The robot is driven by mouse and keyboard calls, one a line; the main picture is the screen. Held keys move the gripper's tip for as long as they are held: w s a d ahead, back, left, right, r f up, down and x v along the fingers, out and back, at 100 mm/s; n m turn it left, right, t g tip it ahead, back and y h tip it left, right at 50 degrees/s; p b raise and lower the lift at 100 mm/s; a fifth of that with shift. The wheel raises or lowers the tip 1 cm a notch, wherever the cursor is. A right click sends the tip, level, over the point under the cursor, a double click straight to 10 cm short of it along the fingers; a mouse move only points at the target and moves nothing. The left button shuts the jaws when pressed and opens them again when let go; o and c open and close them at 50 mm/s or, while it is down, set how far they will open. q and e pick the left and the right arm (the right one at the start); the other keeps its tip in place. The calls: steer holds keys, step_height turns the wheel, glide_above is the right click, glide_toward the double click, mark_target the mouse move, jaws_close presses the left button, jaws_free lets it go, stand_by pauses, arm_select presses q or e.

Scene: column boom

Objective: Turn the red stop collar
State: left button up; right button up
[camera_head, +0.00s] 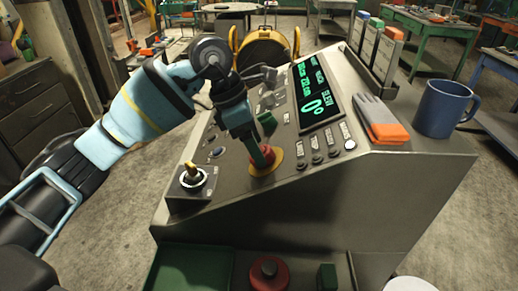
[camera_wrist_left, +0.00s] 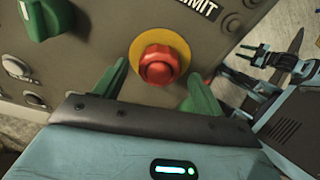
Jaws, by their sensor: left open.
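The red stop collar (camera_head: 263,158) is a round red knob on a yellow disc on the sloping grey console. In the left wrist view the collar (camera_wrist_left: 158,65) shows whole, with its yellow disc (camera_wrist_left: 176,46) around it. My left gripper (camera_head: 258,150) is right over the collar in the head view and partly covers it. In the left wrist view my left gripper (camera_wrist_left: 160,88) is open, its green fingers standing to either side of the collar with gaps. Nothing is held.
A green knob (camera_head: 267,122) sits above the collar. A selector switch (camera_head: 192,175) is to its left. A display (camera_head: 315,92), a glove (camera_head: 380,118) and a blue mug (camera_head: 441,108) are to the right. Another red knob (camera_head: 268,272) is low in front.

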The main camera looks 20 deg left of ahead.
arm_select(q)
steer(key=shift+x, duration=1.1)
arm_select(e)
steer(key=shift+w+r, duration=0.2)
steer(key=shift+w, duration=0.25)
arm_select(q)
steer(key=c, duration=1)
arm_select(e)
steer(key=shift+s+f, duration=0.15)
steer(key=shift+s, duration=0.35)
